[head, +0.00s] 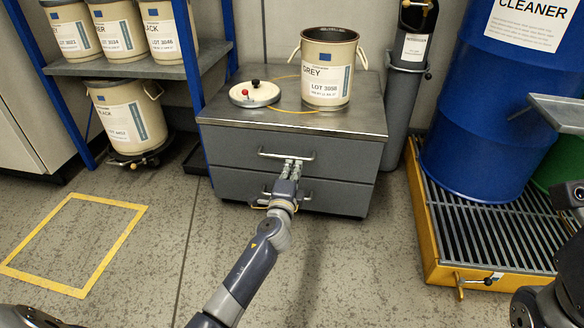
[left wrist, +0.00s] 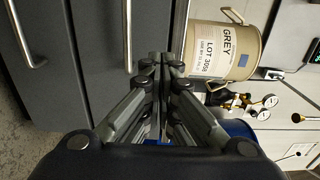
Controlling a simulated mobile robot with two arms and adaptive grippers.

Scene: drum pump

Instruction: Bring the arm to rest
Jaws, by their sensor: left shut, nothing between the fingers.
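My left arm reaches forward from the bottom of the head view. Its gripper (head: 291,166) is at the front of the grey drawer cabinet (head: 225,150), by the top drawer's handle (head: 270,154). Its fingers are shut and empty; I cannot tell whether they touch the handle. In the left wrist view the closed fingers (left wrist: 160,62) point at the drawer front, close to a bar handle (left wrist: 127,35). Both drawers look shut. Dark parts of my right arm show at the right edge of the head view; its gripper is not visible.
An open GREY pail (head: 322,85) and its lid (head: 255,95) stand on the cabinet. Pails fill the shelf (head: 170,70) at left. A blue drum (head: 480,120) stands on a yellow-edged grate (head: 470,235) at right. The floor inside the yellow square (head: 75,240) is bare.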

